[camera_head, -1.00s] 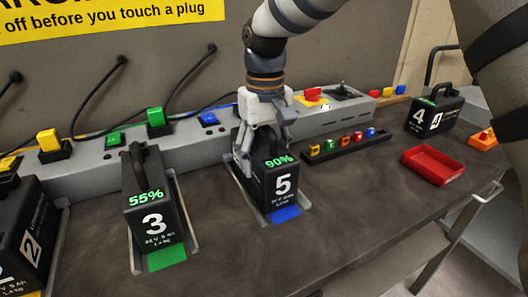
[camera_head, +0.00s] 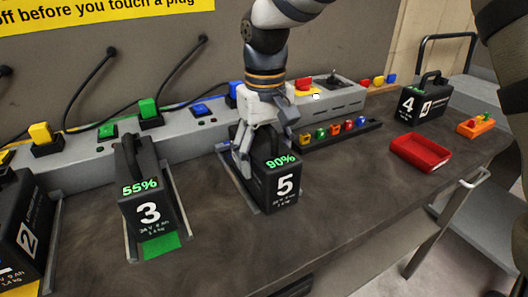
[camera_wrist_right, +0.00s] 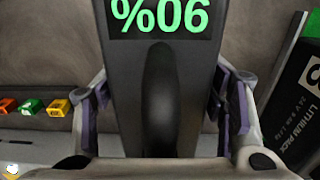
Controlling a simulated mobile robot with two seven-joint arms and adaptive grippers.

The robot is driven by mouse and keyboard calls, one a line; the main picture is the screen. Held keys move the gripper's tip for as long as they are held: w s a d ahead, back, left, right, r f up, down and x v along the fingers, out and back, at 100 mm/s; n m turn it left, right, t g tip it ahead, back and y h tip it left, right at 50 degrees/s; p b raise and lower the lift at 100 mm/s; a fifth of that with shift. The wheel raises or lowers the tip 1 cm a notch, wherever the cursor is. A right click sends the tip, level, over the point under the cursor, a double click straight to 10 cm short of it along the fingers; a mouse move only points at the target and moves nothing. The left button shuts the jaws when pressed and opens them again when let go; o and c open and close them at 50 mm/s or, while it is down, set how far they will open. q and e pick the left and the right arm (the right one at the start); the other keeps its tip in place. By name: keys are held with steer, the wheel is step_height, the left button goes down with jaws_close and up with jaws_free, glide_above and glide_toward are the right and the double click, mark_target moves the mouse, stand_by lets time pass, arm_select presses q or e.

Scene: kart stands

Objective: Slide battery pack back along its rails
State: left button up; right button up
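Black battery pack 5 (camera_head: 283,188), reading 90%, stands upright on its rails (camera_head: 231,165) at the middle of the bench, covering the front of its slot. My right gripper (camera_head: 262,140) comes down from above with one finger on each side of the pack's upper part. In the right wrist view the purple-padded fingers (camera_wrist_right: 165,110) flank the pack (camera_wrist_right: 165,65) and its handle; the pads appear to press its sides. The pack's far end is hidden by the gripper. My left gripper is not in view.
Pack 3 (camera_head: 148,208), reading 55%, stands on rails to the left, and pack 2 (camera_head: 22,228) at the far left. The grey console (camera_head: 190,131) runs behind. A red tray (camera_head: 421,152), pack 4 (camera_head: 421,104) and an orange block (camera_head: 476,125) are at right. The front bench is clear.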

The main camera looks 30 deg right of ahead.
steer(key=shift+o, duration=1)
steer(key=shift+w+r, duration=0.1)
steer(key=shift+r, duration=0.2)
step_height(320, 180, up, 11)
steer(key=shift+r, duration=0.2)
